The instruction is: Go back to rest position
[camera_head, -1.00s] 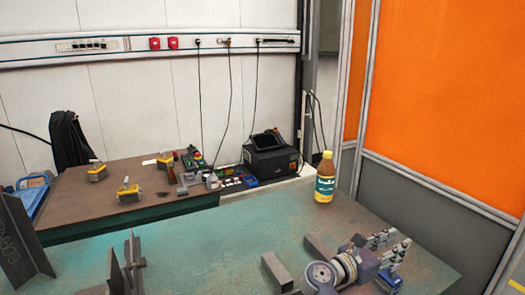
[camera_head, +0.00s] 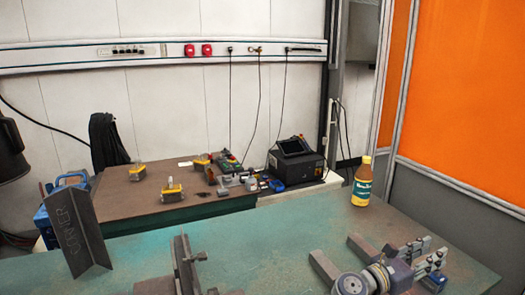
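My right gripper (camera_head: 434,247) is at the lower right, low over the green work table (camera_head: 250,245). Its round joint and wrist rings come in from the bottom edge. Its two fingers point up and to the right and look apart, with nothing seen between them. A small blue part (camera_head: 434,282) shows just below the fingers; I cannot tell if it touches them. My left gripper is not recognisable in view. A dark rounded shape (camera_head: 12,150) at the left edge is cut off, and I cannot tell what it is.
A yellow-labelled bottle (camera_head: 362,183) stands at the table's back right. Dark steel blocks (camera_head: 325,268) lie left of my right wrist. An angled steel plate (camera_head: 75,228) and upright plates (camera_head: 183,262) stand further left. A brown bench (camera_head: 135,200) with tools lies behind.

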